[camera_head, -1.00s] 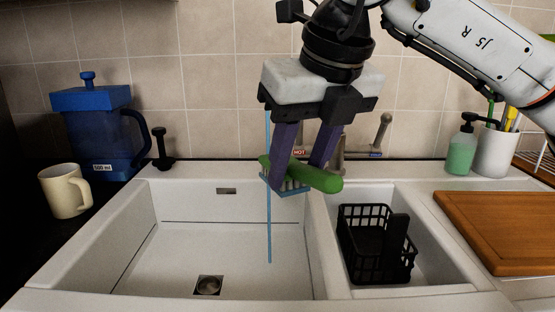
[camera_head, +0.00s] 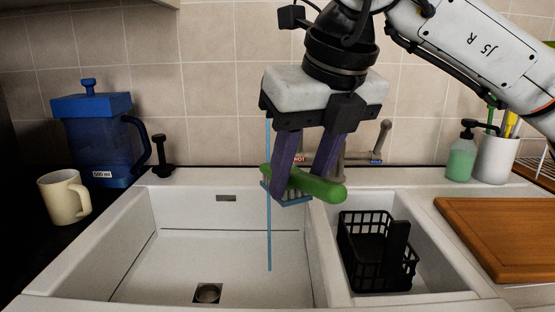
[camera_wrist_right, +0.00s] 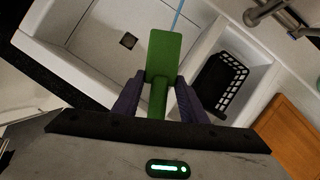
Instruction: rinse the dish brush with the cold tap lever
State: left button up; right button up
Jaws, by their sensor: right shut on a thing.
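My right gripper (camera_head: 302,178) is shut on the green dish brush (camera_head: 328,190), holding it above the divider side of the left basin. Its pale blue bristles (camera_head: 294,197) face down in the head view. In the right wrist view the brush's broad green back (camera_wrist_right: 164,55) points away from the gripper. A thin blue water stream (camera_head: 269,235) falls into the left basin at the brush's left end; I cannot tell whether it touches the bristles. The cold tap lever (camera_head: 382,140), with a blue mark, stands behind at right. The gripper partly hides the tap and its HOT label (camera_head: 300,159). My left gripper is not in view.
The left basin (camera_head: 200,262) is empty around its drain (camera_head: 207,293). A black caddy (camera_head: 376,250) stands in the right basin. A blue jug (camera_head: 97,140) and cream mug (camera_head: 63,197) are at left. A soap bottle (camera_head: 461,158) and wooden board (camera_head: 500,240) are at right.

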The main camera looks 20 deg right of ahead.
aim_at(306, 179)
dwell(0.4)
jog(key=shift+s+a+r+p, duration=0.1)
jog(key=shift+s+r+p, duration=0.1)
jog(key=shift+s+r, duration=0.9)
jog(key=shift+s+a+r+p, duration=0.1)
jog(key=shift+s+r+p, duration=0.1)
jog(key=shift+s+r, duration=0.85)
jog(key=shift+s+f, duration=0.1)
jog(key=shift+s, duration=0.25)
